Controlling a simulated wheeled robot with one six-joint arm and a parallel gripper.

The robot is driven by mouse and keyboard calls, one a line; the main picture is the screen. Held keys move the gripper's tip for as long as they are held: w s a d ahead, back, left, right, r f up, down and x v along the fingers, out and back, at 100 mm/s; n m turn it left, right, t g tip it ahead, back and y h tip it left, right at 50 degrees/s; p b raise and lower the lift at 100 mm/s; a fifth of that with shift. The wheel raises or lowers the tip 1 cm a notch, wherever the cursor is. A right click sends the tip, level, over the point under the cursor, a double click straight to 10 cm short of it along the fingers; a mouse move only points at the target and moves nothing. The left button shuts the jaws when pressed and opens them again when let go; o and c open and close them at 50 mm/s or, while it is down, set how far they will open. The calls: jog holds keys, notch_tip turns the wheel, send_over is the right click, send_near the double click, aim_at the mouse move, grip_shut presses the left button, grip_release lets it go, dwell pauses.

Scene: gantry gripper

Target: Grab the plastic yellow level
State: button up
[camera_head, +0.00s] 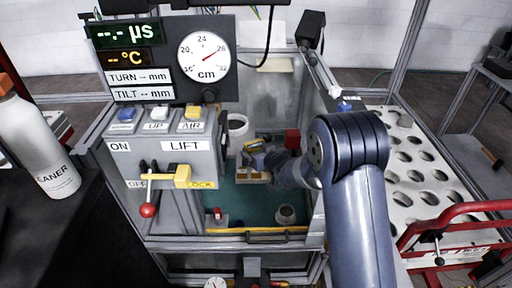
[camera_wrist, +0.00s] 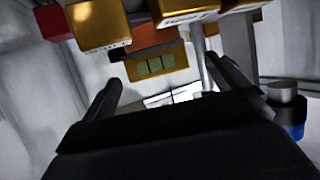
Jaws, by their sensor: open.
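In the wrist view a yellow bar-shaped level (camera_wrist: 180,60) with green windows lies just beyond my fingertips, roughly between them. My gripper (camera_wrist: 165,84) is open, with one dark finger on each side and nothing held. A gap shows between the fingers and the level. In the head view my gripper (camera_head: 258,158) is inside the framed bay, small and partly merged with the objects around it. I cannot clearly pick out the level there.
In the wrist view yellow blocks (camera_wrist: 100,26) and a red block (camera_wrist: 52,23) stand close by the level. A blue-and-grey cylinder (camera_wrist: 289,112) is at right. In the head view a lift control panel (camera_head: 165,150) stands left of the bay, with a perforated white table (camera_head: 405,185) at right.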

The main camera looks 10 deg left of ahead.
aim_at(258, 148)
jog(key=shift+p+x, duration=0.6)
jog(key=shift+x, duration=1.7)
jog(key=shift+w+r, duration=0.1)
jog(key=shift+r, duration=0.05)
jog(key=c, duration=1.2)
